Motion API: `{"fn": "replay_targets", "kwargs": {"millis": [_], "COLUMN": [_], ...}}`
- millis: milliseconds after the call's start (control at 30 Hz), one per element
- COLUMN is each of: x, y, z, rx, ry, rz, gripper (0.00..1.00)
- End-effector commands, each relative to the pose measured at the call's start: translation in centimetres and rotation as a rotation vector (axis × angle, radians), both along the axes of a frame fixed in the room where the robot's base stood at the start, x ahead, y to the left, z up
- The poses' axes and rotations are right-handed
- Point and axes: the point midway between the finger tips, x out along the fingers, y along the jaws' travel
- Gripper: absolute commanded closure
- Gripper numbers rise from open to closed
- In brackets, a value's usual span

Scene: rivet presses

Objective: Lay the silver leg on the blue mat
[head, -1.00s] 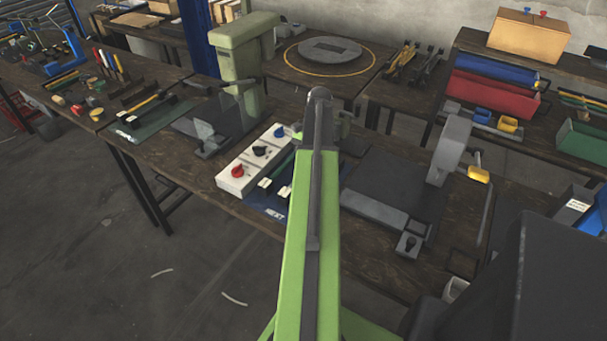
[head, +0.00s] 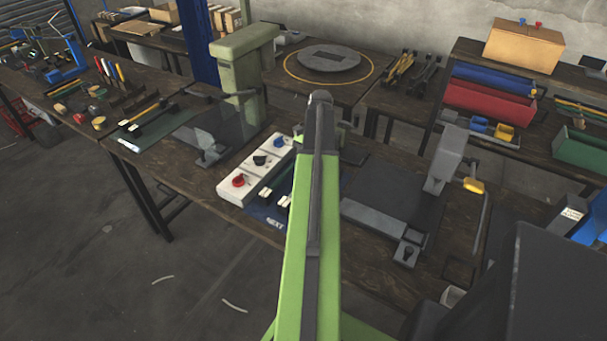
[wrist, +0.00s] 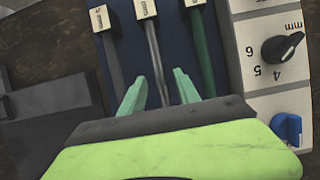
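The silver leg (wrist: 154,55) is a slim metal rod with a cream tag block at its top end in the wrist view. It lies on the dark blue mat (wrist: 174,30), between a dark grey leg (wrist: 112,58) and a green leg (wrist: 203,50), each with a cream tag. My gripper (wrist: 159,91) is open, its two pale green fingers on either side of the silver rod with visible gaps. In the head view the blue mat (head: 262,212) is marked NEXT; my arm hides my gripper and part of the mat.
A white box with red, black and blue knobs (head: 257,166) stands beside the mat. A grey press (head: 385,205) is at its right in the head view, a green press (head: 240,75) behind. A green mat (head: 150,130) with tools lies further left.

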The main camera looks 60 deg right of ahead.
Motion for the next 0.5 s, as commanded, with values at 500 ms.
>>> {"fn": "replay_targets", "kwargs": {"millis": [500], "x": [0.0], "y": [-3.6], "z": [9.0], "rx": [0.000], "ry": [0.000], "rz": [0.000], "gripper": [0.61]}}
